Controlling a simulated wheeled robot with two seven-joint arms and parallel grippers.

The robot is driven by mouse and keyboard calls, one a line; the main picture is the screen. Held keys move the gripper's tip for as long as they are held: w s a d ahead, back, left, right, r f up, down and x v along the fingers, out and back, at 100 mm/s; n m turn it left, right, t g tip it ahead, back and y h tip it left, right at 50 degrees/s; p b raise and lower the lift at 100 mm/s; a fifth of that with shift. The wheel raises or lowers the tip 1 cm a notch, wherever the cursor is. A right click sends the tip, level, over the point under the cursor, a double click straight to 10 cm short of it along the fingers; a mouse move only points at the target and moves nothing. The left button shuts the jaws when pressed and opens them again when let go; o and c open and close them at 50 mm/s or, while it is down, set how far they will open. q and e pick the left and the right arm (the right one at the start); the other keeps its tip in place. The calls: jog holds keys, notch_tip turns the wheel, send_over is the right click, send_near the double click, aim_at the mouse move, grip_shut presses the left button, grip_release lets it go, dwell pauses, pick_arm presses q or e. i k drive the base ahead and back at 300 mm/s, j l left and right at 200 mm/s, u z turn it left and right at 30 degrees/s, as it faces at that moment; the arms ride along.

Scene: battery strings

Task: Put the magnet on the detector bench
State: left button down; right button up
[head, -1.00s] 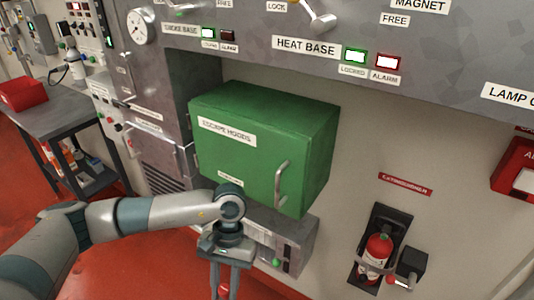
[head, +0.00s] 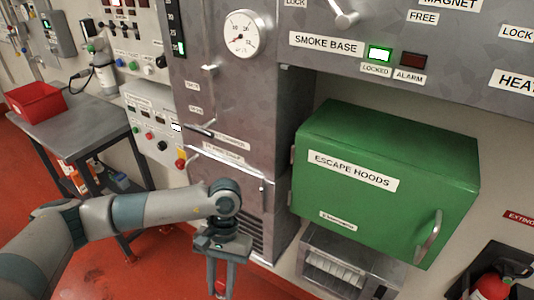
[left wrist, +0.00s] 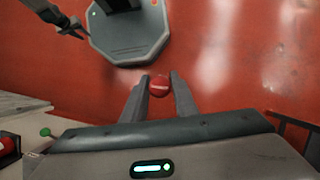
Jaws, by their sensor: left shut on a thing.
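My left gripper (head: 221,280) points down in front of the grey cabinet, over the red floor. In the left wrist view its fingers (left wrist: 159,92) are shut on a small round red thing with a pale stripe, apparently the magnet (left wrist: 159,86). A grey bench (head: 75,117) stands at the left against the wall; I see no label on it, so I cannot tell whether it is the detector bench. A dark part of my right arm, apparently its gripper (left wrist: 70,24), shows at the top left of the left wrist view; its jaw state is unclear.
A red bin (head: 34,101) stands on the grey bench. A green escape hoods box (head: 385,185) juts out right of my gripper. A grey cabinet (head: 228,120) with a gauge stands behind my arm. An extinguisher (head: 492,286) hangs at lower right.

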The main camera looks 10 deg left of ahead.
aim_at(68, 115)
jog(key=i+j, duration=0.15)
jog(key=j, duration=0.5)
jog(key=i+j, duration=0.1)
jog(key=j, duration=0.55)
jog(key=i+j, duration=0.15)
jog(key=j, duration=0.55)
jog(key=i+j, duration=0.15)
jog(key=j, duration=0.5)
jog(key=i+j, duration=0.15)
jog(key=j, duration=0.5)
jog(key=i+j, duration=0.1)
jog(key=j, duration=0.55)
jog(key=i+j, duration=0.15)
jog(key=j, duration=0.55)
jog(key=i+j, duration=0.15)
jog(key=j, duration=0.5)
